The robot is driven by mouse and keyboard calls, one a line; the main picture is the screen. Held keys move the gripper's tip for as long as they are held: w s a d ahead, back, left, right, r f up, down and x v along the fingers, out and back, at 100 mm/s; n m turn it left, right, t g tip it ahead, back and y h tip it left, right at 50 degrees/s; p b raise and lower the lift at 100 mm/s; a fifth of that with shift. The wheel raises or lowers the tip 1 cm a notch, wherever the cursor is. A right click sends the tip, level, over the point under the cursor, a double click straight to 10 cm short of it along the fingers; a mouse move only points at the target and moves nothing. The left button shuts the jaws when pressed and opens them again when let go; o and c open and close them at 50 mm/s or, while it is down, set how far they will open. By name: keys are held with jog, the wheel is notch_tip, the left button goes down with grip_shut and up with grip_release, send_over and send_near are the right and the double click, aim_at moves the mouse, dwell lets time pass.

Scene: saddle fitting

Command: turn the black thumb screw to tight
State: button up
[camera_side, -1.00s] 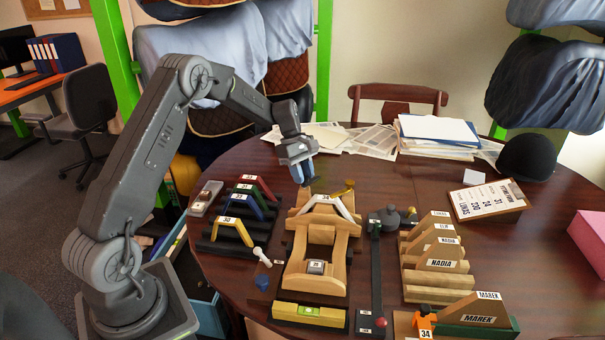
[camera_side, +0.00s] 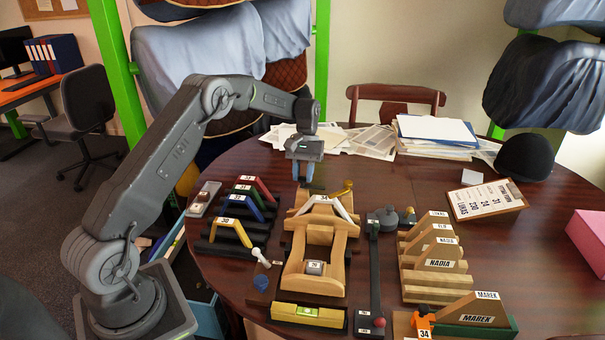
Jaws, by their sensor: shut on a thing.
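The wooden saddle fitting frame (camera_side: 338,245) stands at the middle of the table, with a white angled piece marked 34 (camera_side: 322,201) across its far part. My gripper (camera_side: 302,181) points down at the far left end of the frame, its blue fingers close together. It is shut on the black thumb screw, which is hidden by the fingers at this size. A brass-coloured screw (camera_side: 346,187) shows at the far right end of the frame, apart from my gripper. A small grey block with a label (camera_side: 315,268) sits in the frame's near part; the label is too small to read surely.
Coloured angled pieces (camera_side: 238,222) stand in a rack to the left. Wooden name-marked templates (camera_side: 440,262) stand to the right. A yellow spirit level (camera_side: 309,314) lies in front. A dark bar (camera_side: 375,275) lies close along the frame's right side. Papers (camera_side: 375,140) lie behind.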

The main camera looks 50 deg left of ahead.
jog(key=m, duration=0.2)
jog(key=m+g+y, duration=0.1)
jog(key=m, duration=0.1)
jog(key=shift+d+m+y, duration=0.15)
jog(key=shift+m+y, duration=0.75)
jog(key=shift+m, duration=1.1)
jog(key=o, duration=0.9)
jog(key=shift+w+r, duration=0.1)
jog(key=shift+v, duration=3.7)
jog(key=shift+d, duration=0.15)
